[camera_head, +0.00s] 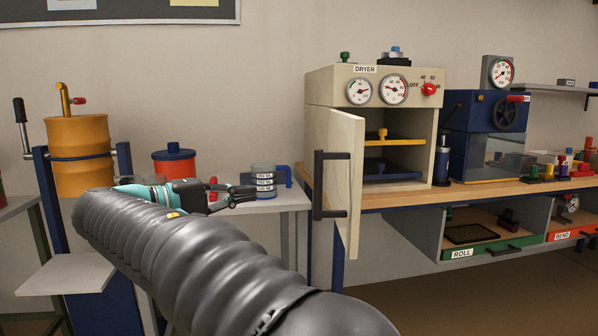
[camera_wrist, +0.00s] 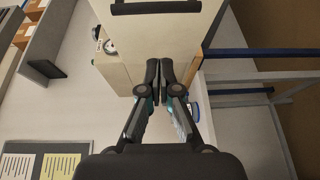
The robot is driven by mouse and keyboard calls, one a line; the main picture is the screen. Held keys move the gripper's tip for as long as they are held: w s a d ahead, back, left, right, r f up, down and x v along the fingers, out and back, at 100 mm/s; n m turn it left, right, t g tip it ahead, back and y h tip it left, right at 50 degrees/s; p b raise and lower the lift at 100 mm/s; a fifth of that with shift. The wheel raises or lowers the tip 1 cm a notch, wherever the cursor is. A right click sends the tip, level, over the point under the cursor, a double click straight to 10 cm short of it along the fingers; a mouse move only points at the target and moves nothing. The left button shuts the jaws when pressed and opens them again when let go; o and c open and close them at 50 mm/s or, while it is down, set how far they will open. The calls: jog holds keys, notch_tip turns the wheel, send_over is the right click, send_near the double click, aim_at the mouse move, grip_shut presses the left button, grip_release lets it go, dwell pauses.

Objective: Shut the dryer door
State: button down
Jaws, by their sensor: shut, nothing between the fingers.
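The dryer (camera_head: 385,88) is a cream box labelled DRYER on the wooden bench. Its door (camera_head: 345,165) stands open, swung out on the left side toward me, with a black bar handle (camera_head: 320,185). Inside the dryer a yellow shelf (camera_head: 395,141) and a dark blue one show. My gripper (camera_head: 252,195) is left of the door, in front of the grey side table, shut and empty. In the wrist view my closed fingertips (camera_wrist: 159,95) overlap the pale dryer panels in the picture, and the door handle (camera_wrist: 155,7) shows at the top.
A measuring mug (camera_head: 264,182) stands on the grey side table (camera_head: 292,197) behind my gripper. An orange drum (camera_head: 80,155) is at the left. A blue machine (camera_head: 487,125) stands right of the dryer. Drawers marked ROLL (camera_head: 462,254) and BEND (camera_head: 563,236) are below the bench.

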jog(key=s+d+x, duration=0.1)
jog(key=x, duration=1)
jog(key=shift+s+d+r, duration=0.2)
jog(key=shift+s+r, duration=0.1)
jog(key=shift+r, duration=0.35)
jog(key=shift+d, duration=0.15)
